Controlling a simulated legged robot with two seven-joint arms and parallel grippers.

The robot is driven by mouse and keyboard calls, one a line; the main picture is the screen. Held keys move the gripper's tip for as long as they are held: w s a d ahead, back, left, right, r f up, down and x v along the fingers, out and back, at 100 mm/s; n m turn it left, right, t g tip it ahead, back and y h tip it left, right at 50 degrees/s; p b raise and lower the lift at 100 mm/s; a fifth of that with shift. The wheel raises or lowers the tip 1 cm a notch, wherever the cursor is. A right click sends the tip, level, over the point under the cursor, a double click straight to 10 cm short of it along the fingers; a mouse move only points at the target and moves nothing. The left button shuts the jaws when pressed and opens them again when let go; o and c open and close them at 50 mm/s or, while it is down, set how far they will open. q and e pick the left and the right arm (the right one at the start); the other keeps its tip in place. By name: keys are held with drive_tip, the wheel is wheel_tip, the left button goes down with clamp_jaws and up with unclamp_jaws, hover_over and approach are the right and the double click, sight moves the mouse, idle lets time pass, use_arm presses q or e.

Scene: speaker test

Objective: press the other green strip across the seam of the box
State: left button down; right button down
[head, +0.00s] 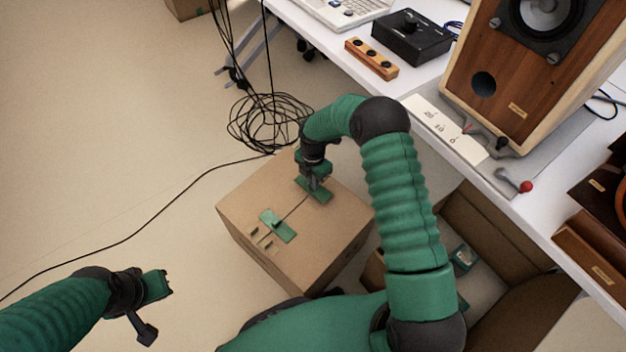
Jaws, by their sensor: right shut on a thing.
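The closed cardboard box (320,241) stands on the floor below the table, with a dark seam running across its top. One green strip (277,226) lies flat across the seam on the near part of the top. The other green strip (322,194) is at the far part of the seam, under my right gripper (315,184). My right gripper points down and is shut on that strip; I cannot tell if the strip touches the box all along. My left gripper (158,310) is over the floor at the lower left, apart from the box, with its jaws spread and nothing between them.
A tangle of black cable (268,122) lies on the floor behind the box. The white table (415,85) holds a wooden speaker (520,75) and a black unit (411,37). An open carton (492,232) stands right of the box. Floor at left is mostly clear.

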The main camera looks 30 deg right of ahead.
drive_tip(key=shift+f+b, duration=0.7)
drive_tip(key=shift+f, duration=0.9)
drive_tip(key=shift+r, duration=0.1)
drive_tip(key=c, duration=1.4)
unclamp_jaws()
drive_tip(key=shift+c, duration=0.2)
wheel_tip(320, 180, up, 8)
drive_tip(key=p, duration=0.7)
drive_tip(key=shift+p, duration=0.3)
